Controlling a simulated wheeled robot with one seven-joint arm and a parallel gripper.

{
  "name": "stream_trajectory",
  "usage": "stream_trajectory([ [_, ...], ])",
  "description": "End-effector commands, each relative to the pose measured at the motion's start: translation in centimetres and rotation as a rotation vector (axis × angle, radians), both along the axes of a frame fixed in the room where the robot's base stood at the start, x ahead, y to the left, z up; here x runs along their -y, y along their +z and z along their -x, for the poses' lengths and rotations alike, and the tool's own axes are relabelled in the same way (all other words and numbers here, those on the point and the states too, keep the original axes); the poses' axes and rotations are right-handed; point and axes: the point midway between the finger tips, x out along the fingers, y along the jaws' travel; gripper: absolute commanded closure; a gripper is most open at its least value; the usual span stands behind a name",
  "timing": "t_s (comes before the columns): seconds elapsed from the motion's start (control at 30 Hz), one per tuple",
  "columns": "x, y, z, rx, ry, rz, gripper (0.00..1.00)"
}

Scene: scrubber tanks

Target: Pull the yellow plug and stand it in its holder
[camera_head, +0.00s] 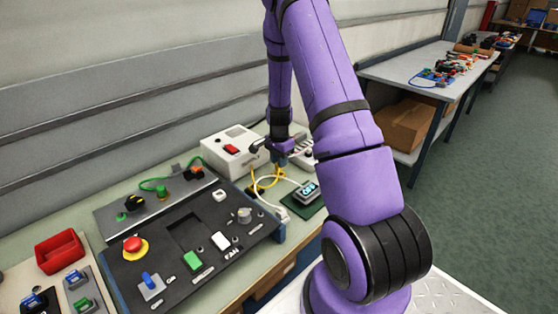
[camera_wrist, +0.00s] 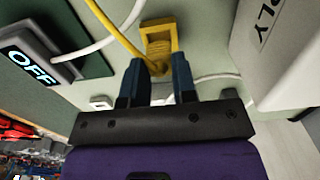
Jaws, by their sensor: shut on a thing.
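My gripper (camera_wrist: 166,68) is shut on the yellow plug (camera_wrist: 158,63), whose ribbed part shows between the blue fingertips in the wrist view. A yellow cable runs from the plug to the upper left. A square yellow frame, seemingly the holder (camera_wrist: 174,32), lies just beyond the fingertips in line with the plug. I cannot tell whether the plug is inside it or only over it. In the head view my gripper (camera_head: 282,156) is over the bench beside the white box, with yellow (camera_head: 279,172) showing below it; details there are small and partly hidden.
The white supply box (camera_head: 232,147) stands close by; in the wrist view it is at the right. An OFF display (camera_head: 307,191) on a green pad is near, with white cables around. The black control panel (camera_head: 190,240) is at front left, a red bin (camera_head: 60,251) farther left.

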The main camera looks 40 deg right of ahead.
Motion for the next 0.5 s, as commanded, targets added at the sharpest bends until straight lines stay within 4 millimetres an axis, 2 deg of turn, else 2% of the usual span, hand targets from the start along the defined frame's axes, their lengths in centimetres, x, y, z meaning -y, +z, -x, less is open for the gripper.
stream_trajectory([
  [0.5, 0.0, -1.3, 0.0, 0.000, 0.000, 0.000, 0.95],
])
